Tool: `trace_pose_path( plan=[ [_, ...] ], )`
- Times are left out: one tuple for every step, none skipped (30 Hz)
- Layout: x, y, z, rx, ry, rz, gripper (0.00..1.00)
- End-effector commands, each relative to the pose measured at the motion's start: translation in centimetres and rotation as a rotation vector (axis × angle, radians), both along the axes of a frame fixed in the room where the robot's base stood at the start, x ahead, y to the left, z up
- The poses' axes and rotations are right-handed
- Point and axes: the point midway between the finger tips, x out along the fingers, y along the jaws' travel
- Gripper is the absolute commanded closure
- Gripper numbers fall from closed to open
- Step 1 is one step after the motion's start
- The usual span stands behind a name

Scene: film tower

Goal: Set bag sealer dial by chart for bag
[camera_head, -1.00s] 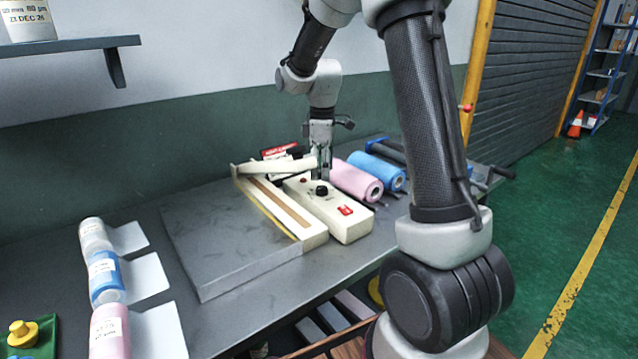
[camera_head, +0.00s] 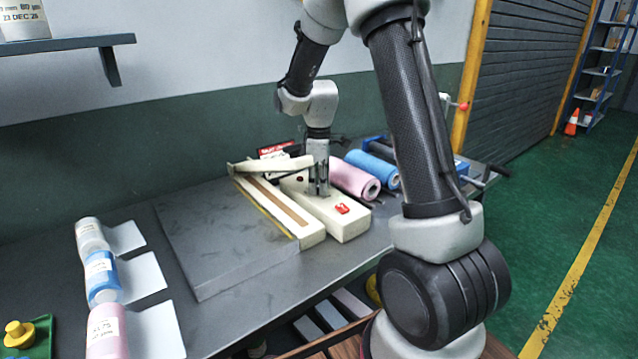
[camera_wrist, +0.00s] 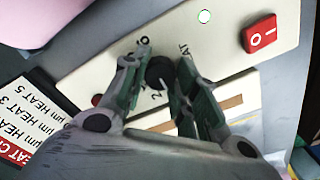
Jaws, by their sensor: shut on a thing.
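The cream bag sealer (camera_head: 346,227) stands on the bench with its arm raised at the left. Its black dial (camera_wrist: 160,72) shows in the wrist view between my fingers, with a few printed marks around it. My gripper (camera_head: 318,192) points down at the sealer's top and is shut on the dial, which it hides in the head view. The red rocker switch (camera_wrist: 262,34) is to the right in the wrist view. The chart (camera_wrist: 28,118) with heat settings lies at the left there, partly cut off.
A pink roll (camera_head: 352,180) and a blue roll (camera_head: 372,168) lie right of the sealer. A grey slab (camera_head: 215,245) fills the bench to its left. A wall shelf (camera_head: 60,45) hangs at the upper left.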

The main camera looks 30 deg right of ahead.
Motion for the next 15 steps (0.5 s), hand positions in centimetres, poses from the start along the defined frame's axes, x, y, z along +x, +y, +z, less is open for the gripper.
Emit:
trace_pose_path(
  plan=[
    [0.02,-0.01,0.02,0.0,0.0,0.0,0.95],
    [0.02,-0.01,0.02,0.0,0.0,-0.001,0.95],
    [0.02,-0.01,0.02,0.0,0.0,-0.004,0.95],
    [0.02,-0.01,0.02,0.0,0.0,-0.007,0.95],
    [0.02,-0.01,0.03,-0.001,-0.001,-0.012,0.95],
    [0.02,-0.01,0.03,0.0,0.0,-0.019,0.95],
    [0.02,-0.01,0.03,-0.001,-0.001,-0.026,0.95],
    [0.02,0.0,0.03,-0.001,-0.001,-0.035,0.95],
    [0.02,-0.01,0.03,-0.001,-0.001,-0.05,0.95],
    [0.02,-0.01,0.03,-0.001,-0.001,-0.062,0.95],
    [0.02,0.0,0.03,-0.001,-0.001,-0.077,0.95],
    [0.02,0.0,0.03,-0.001,-0.001,-0.099,0.95],
    [0.02,0.0,0.03,-0.001,-0.001,-0.118,0.95],
    [0.03,-0.01,0.04,-0.001,-0.001,-0.138,0.95],
    [0.02,-0.02,0.04,-0.001,-0.001,-0.167,0.95]
  ],
)
